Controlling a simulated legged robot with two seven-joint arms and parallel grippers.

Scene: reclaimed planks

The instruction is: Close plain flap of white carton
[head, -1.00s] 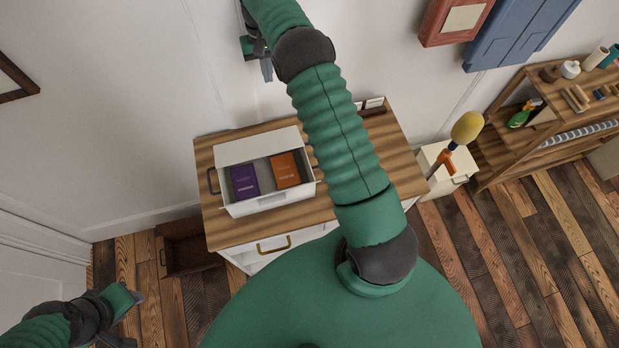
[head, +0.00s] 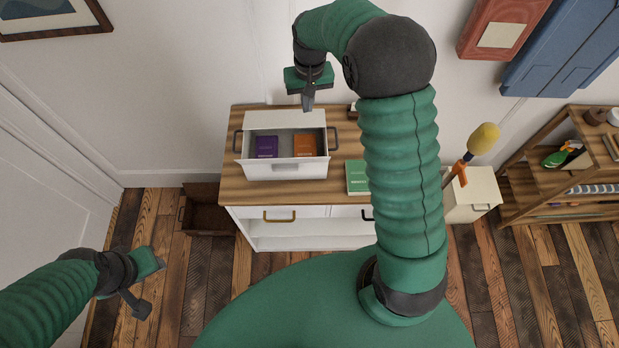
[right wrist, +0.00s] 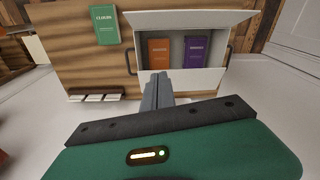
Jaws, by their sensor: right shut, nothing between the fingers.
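The white carton (head: 316,168) stands on the wooden cabinet top, open, with dark side handles. A plain white flap (head: 270,120) stands up at its far side. In the right wrist view the carton (right wrist: 225,20) is seen from the wall side. A purple book (head: 266,147) and an orange book (head: 304,145) lie inside. My right gripper (head: 308,104) is shut and empty, pointing down at the carton's far side, overlapping the flap in the picture; I cannot tell whether they touch. The right wrist view shows its closed fingers (right wrist: 158,88). My left gripper (head: 148,284) is open and empty, low at the left.
A green book (head: 357,177) lies on the cabinet top (head: 235,188) right of the carton, beside my right arm. A brown open box (head: 208,215) is on the floor at the left.

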